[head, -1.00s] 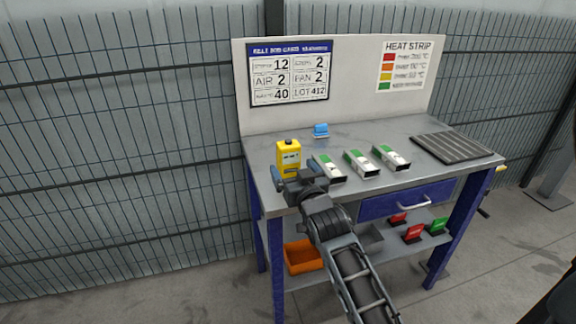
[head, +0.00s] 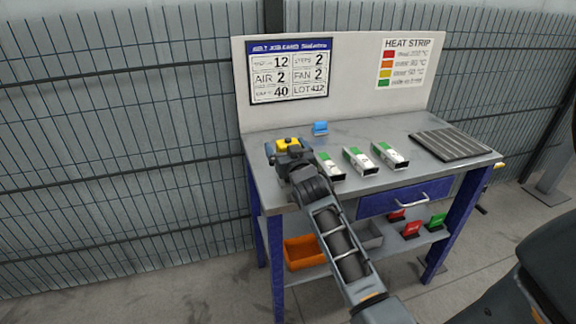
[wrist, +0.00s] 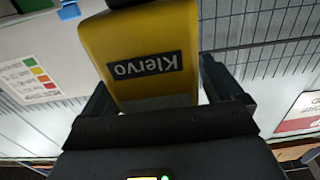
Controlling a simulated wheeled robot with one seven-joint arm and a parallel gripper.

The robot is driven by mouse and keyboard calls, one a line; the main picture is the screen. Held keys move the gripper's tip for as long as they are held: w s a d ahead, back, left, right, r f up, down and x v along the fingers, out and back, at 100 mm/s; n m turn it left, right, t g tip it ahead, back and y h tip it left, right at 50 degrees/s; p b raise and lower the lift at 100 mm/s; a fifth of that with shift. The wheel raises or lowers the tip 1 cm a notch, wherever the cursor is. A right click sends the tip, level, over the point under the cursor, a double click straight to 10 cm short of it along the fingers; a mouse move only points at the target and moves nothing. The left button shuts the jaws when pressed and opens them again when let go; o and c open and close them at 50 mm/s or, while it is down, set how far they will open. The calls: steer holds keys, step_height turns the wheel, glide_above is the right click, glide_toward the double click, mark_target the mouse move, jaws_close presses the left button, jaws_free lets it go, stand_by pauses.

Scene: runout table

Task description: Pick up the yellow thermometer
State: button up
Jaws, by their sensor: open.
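The yellow thermometer (head: 288,143) stands upright near the left end of the bench top. In the head view only its yellow top shows; my gripper (head: 287,157) and wrist cover the rest. In the wrist view the yellow body (wrist: 138,40) fills the upper middle, its dark label upside down. My gripper (wrist: 153,85) is open there, one finger on each side of the body. A gap shows on the right side; contact on the left is hard to tell.
Several white-and-green items, one of them here (head: 360,161), stand right of my gripper on the bench (head: 300,133). A blue item (head: 320,128) stands behind. A dark ribbed mat (head: 450,144) lies at the right. A white back panel (head: 355,80) rises behind.

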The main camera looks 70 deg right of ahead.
steer(key=c, duration=1)
steer(key=shift+c, duration=0.2)
steer(key=shift+r, duration=0.1)
steer(key=shift+r, duration=0.5)
step_height(320, 180, up, 3)
steer(key=shift+f, duration=0.1)
steer(key=s+d+r+b, duration=0.1)
steer(key=s+d+r, duration=0.2)
steer(key=s+r, duration=0.4)
steer(key=s, duration=0.4)
steer(key=shift+s+b, duration=0.2)
steer(key=shift+b, duration=0.2)
steer(key=shift+r, duration=0.1)
